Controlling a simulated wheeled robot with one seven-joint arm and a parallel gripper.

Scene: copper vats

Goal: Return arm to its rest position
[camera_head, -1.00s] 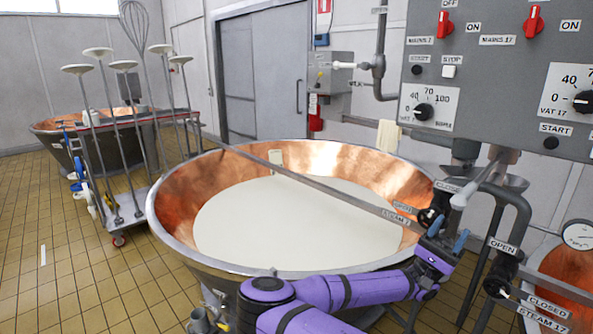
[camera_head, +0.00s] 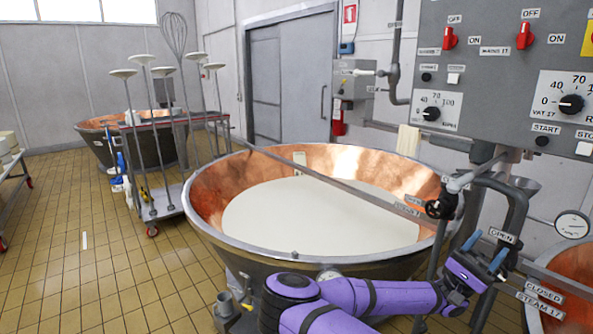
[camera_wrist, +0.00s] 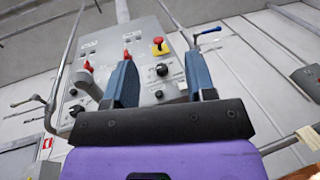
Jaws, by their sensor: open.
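My purple arm reaches in from the bottom of the head view, low in front of the copper vat (camera_head: 213,190) filled with white liquid. My gripper (camera_head: 484,249) is at the lower right, its two blue fingers apart and pointing up and right. Nothing is between the fingers. It is right of the vat's rim, beside the pipes and the "OPEN" label. In the wrist view my gripper (camera_wrist: 165,84) is open and empty, with the grey control panel (camera_wrist: 150,45) seen beyond the fingers.
Steam pipes and a black valve knob (camera_head: 441,206) stand close to my gripper. A second copper vat (camera_head: 572,283) with a gauge is at the right edge. A trolley with tall tools (camera_head: 170,200) stands left of the vat. The tiled floor at left is mostly clear.

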